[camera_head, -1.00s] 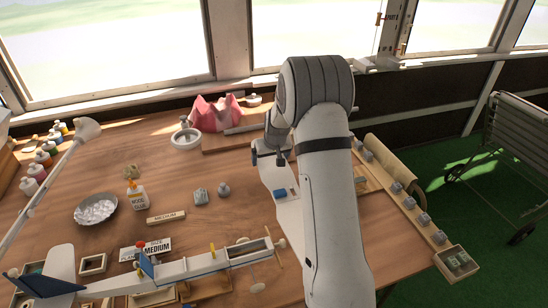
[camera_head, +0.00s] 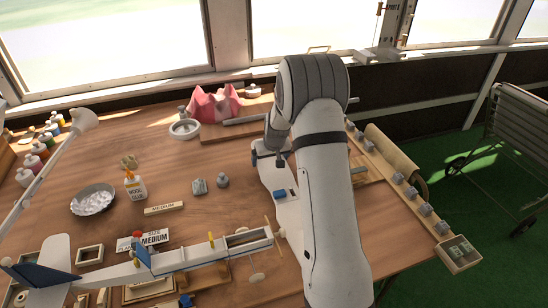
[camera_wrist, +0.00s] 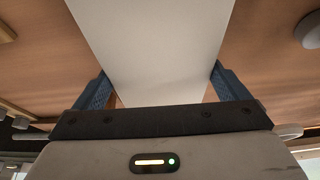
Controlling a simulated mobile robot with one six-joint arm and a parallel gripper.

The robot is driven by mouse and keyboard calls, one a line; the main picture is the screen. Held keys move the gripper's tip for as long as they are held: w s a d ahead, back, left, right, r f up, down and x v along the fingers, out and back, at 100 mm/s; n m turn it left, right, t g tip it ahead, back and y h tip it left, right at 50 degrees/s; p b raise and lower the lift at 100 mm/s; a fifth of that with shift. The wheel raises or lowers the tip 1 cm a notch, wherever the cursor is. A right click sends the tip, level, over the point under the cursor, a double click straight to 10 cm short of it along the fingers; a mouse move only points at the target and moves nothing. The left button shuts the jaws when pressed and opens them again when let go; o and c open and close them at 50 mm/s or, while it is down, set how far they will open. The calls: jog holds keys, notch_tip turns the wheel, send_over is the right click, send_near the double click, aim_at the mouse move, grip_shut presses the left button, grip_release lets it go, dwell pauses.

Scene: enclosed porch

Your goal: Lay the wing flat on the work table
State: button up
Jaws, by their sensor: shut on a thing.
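The wing (camera_head: 268,177) is a flat white panel, seen partly behind my arm over the right part of the work table (camera_head: 205,160). A blue patch shows on or against it. In the wrist view the wing (camera_wrist: 155,45) runs away from between the two blue fingers. My gripper (camera_head: 268,158) is shut on it, and the fingers also show in the wrist view (camera_wrist: 161,90). My arm hides the wing's right side. I cannot tell whether it touches the table. The model plane's fuselage (camera_head: 190,257), white with blue fins, lies along the front left.
A pink form (camera_head: 213,104) is at the back. A lamp arm (camera_head: 45,175) crosses the left. Bare wood lies between.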

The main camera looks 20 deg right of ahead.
jog(key=shift+f+b, duration=0.65)
jog(key=shift+f, duration=0.05)
dwell(0.5)
jog(key=o, duration=0.4)
dwell(0.3)
jog(key=shift+w+p+v, duration=0.2)
jog(key=shift+p+v, duration=0.45)
jog(key=shift+v, duration=1.05)
jog(key=shift+w+p+v, duration=0.15)
jog(key=shift+p+v, duration=0.45)
jog(key=shift+v, duration=1.05)
jog(key=shift+r, duration=0.25)
